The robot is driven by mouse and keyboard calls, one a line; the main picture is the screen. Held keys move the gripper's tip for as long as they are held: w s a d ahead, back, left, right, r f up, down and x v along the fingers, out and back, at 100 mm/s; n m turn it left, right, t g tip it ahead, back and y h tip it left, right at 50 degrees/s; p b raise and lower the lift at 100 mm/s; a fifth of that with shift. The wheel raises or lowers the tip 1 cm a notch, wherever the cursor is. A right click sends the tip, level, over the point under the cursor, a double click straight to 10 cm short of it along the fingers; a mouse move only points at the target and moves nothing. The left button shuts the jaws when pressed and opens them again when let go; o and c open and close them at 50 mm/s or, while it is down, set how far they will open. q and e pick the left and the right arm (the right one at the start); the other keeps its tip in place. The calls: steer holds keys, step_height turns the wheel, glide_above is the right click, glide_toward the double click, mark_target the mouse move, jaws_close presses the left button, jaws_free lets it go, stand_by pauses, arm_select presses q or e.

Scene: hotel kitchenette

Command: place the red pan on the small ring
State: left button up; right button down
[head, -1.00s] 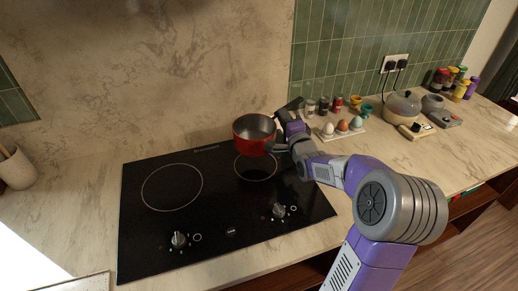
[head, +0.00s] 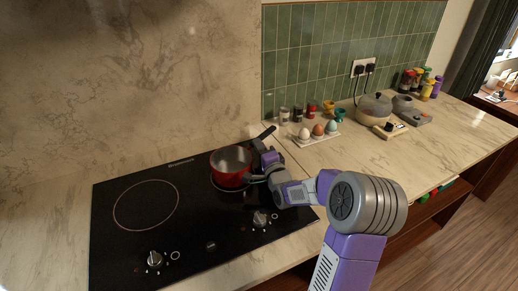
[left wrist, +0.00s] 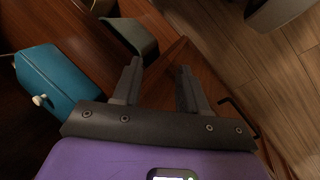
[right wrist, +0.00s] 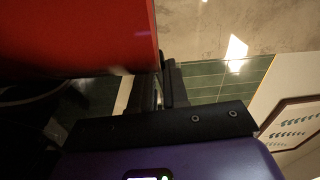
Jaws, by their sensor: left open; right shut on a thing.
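The red pan (head: 231,168), with grey inside and a dark handle pointing to the upper right, is upright over the small ring (head: 216,187) at the hob's back right. The pan covers most of this ring; I cannot tell whether its base touches the glass. My right gripper (head: 255,178) is shut on the pan at its right side, below the handle. In the right wrist view the red pan (right wrist: 75,35) fills the upper left beside the fingers. My left gripper (left wrist: 156,88) is open and empty, away from the hob, over brown wood and floor.
The large ring (head: 146,205) is bare. Knobs (head: 261,219) line the hob's front. An egg holder (head: 317,138), spice jars and a lidded pot (head: 374,107) stand to the right. A teal box (left wrist: 48,80) is near my left gripper.

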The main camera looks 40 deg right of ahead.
steer(key=c, duration=1.6)
jaws_free()
steer(key=shift+f, duration=0.2)
steer(key=o, duration=0.5)
steer(key=shift+r, duration=0.1)
steer(key=shift+r, duration=0.1)
steer(key=shift+s, duration=0.2)
steer(key=p+v, duration=0.1)
steer(key=v, duration=1)
steer(key=shift+s+a+p, duration=0.25)
steer(key=shift+s+p, duration=0.05)
steer(key=shift+p, duration=0.1)
